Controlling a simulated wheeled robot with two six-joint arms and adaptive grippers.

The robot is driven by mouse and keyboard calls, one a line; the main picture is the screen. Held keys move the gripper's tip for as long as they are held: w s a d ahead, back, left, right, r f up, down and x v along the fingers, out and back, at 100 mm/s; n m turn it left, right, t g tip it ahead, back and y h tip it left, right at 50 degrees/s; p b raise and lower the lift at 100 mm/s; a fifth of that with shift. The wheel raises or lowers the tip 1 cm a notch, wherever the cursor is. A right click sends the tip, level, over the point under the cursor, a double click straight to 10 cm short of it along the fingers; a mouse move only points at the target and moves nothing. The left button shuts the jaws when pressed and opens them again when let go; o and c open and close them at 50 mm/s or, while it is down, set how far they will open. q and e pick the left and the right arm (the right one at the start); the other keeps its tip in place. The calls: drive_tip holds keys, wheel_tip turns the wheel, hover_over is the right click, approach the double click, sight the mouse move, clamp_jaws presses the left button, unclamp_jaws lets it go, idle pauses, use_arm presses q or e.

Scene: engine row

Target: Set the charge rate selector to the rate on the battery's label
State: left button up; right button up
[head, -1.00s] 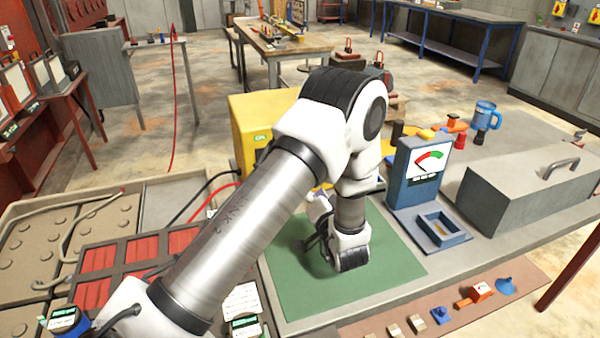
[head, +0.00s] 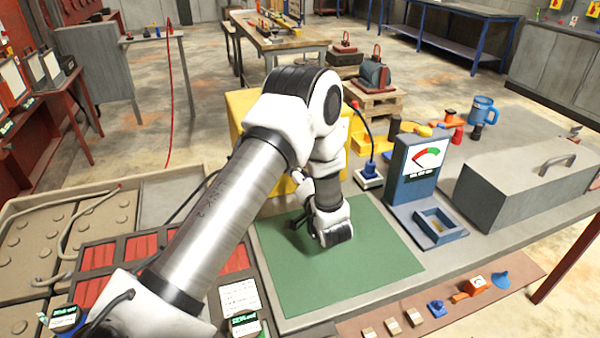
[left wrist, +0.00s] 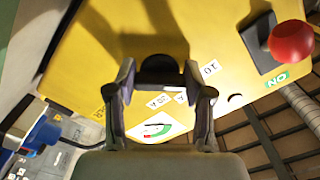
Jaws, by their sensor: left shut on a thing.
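The yellow charger (head: 243,108) stands behind my left arm in the head view, mostly hidden. In the left wrist view its yellow face (left wrist: 90,50) carries a dark selector knob (left wrist: 160,68), with small white rate labels near it, one reading 10 (left wrist: 210,69). My left gripper (left wrist: 159,80) is shut on the selector knob, one finger on each side. The knob's pointer direction cannot be told. The battery block with red panels (head: 140,247) is at the left. A white label card (head: 239,296) lies by it, too small to read. My right gripper is not in view.
A red knob (left wrist: 291,42) by an ON label and a dial gauge (left wrist: 155,129) are on the charger face. A blue meter (head: 414,170) and a grey toolbox (head: 525,185) stand right of the green mat (head: 375,260). The mat is clear.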

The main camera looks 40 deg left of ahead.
use_arm(q)
drive_tip(key=shift+r+m+p, duration=0.2)
drive_tip(key=shift+m+p, duration=0.4)
drive_tip(key=shift+p, duration=0.3)
drive_tip(key=m+p, duration=0.3)
drive_tip(key=shift+r, duration=0.1)
drive_tip(key=shift+m+p, duration=0.8)
drive_tip(key=shift+m, duration=0.4)
drive_tip(key=shift+m+p, duration=0.5)
drive_tip(key=shift+m, duration=0.5)
drive_tip(key=o, duration=1.2)
drive_tip(key=shift+c, duration=0.2)
